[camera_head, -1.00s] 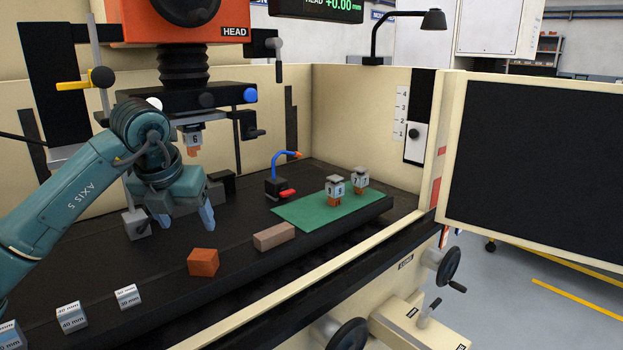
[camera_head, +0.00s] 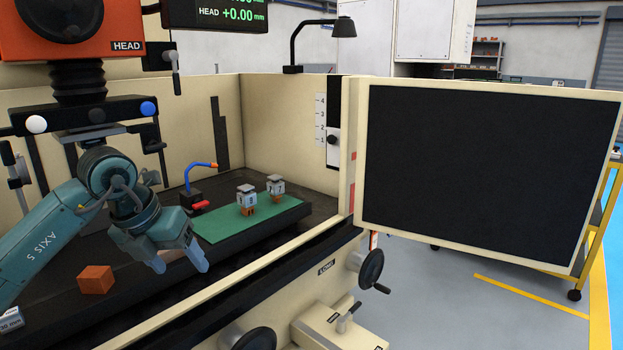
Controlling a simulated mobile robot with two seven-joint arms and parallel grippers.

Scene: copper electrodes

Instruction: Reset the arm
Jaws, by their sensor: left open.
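My left gripper (camera_head: 179,262) is at the lower left of the head view, fingers pointing down, open, with nothing seen held. It appears in front of a pinkish-brown block, which is mostly hidden behind the fingers. Two electrodes with grey tops and copper ends, the left one (camera_head: 246,195) and the right one (camera_head: 275,187), stand on the green mat (camera_head: 222,228), to the right of and beyond the gripper. My right gripper is not in view.
A copper-orange block (camera_head: 96,279) lies on the dark table, left of the gripper. The orange machine head (camera_head: 60,25) hangs above my left arm. A large dark panel (camera_head: 480,175) stands at right.

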